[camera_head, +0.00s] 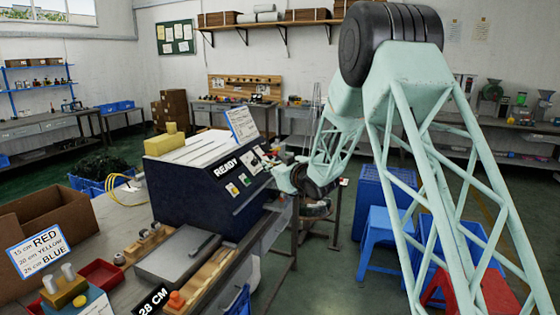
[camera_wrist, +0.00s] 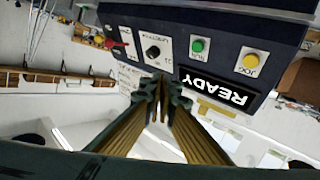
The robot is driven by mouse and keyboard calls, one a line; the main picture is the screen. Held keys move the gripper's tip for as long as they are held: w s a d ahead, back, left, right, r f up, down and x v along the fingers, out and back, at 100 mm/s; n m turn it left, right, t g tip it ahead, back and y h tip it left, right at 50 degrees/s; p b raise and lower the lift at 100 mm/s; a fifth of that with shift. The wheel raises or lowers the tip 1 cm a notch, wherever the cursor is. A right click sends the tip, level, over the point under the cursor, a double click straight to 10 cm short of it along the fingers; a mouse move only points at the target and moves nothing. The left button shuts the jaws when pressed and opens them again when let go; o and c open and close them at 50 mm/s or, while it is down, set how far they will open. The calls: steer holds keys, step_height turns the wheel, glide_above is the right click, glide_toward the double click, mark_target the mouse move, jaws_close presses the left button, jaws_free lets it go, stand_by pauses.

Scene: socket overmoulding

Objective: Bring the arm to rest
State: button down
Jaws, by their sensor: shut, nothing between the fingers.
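My gripper (camera_wrist: 160,82) shows in the wrist view with its two fingers together and nothing between them. It points toward the front panel of the dark blue machine (camera_wrist: 205,25), which appears upside down there. Whether the fingertips touch the panel cannot be told. In the head view my arm bends over at the top right and comes down so that its wrist hangs at the right side of the machine (camera_head: 215,205). The fingertips are too small and covered to make out in that view.
The panel has a green button (camera_wrist: 198,45), a yellow button (camera_wrist: 250,60), a black knob (camera_wrist: 153,47) and a lit READY sign (camera_wrist: 215,88). A cardboard box (camera_head: 50,215) and a red tray (camera_head: 100,273) stand on the bench at left. Blue stools (camera_head: 380,235) stand below my arm.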

steer(key=s+d+r+m+h, duration=0.2)
steer(key=s+d+r+h, duration=0.15)
steer(key=d+r, duration=0.3)
steer(key=s+d+r+m+g+h, duration=0.1)
steer(key=s+d+r, duration=0.3)
steer(key=s, duration=0.5)
steer(key=s+d+r+m+g+h, duration=0.1)
steer(key=s+d+r+h, duration=0.1)
steer(key=s+d, duration=0.55)
steer(key=s+d+r+m+g+h, duration=0.1)
steer(key=s+d+r, duration=0.3)
steer(key=s, duration=0.5)
steer(key=s+d+f+m+g, duration=0.1)
steer(key=s+f+g, duration=0.1)
steer(key=s, duration=1.4)
steer(key=s+d+f+m+g, duration=0.1)
steer(key=s+d+f+g, duration=0.1)
steer(key=s, duration=1.5)
steer(key=s+d+f+m+g, duration=0.1)
steer(key=s+d+f+g, duration=0.1)
steer(key=s, duration=1.5)
steer(key=shift+d+f+m+g+h, duration=0.2)
steer(key=shift+f+m+g+h, duration=0.1)
steer(key=shift+f+m+h, duration=0.15)
